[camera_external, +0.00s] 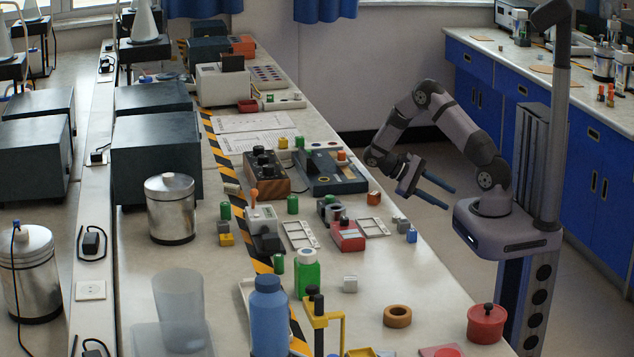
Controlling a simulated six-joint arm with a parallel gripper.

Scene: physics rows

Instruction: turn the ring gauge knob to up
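I cannot tell for sure which knob is the ring gauge knob. A wooden-sided box (268,178) with several black knobs on top stands mid-bench, left of my gripper. Beside it is a dark flat device (330,184) with small coloured parts on top. The knobs are too small to read which way they point.
Small coloured blocks, a red box (346,238) and white trays (300,234) lie between the devices and the bench edge. A blue bottle (269,318), green bottle (307,274), yellow stand (322,318) and orange ring (397,316) are nearer the camera. A steel canister (171,210) stands left.

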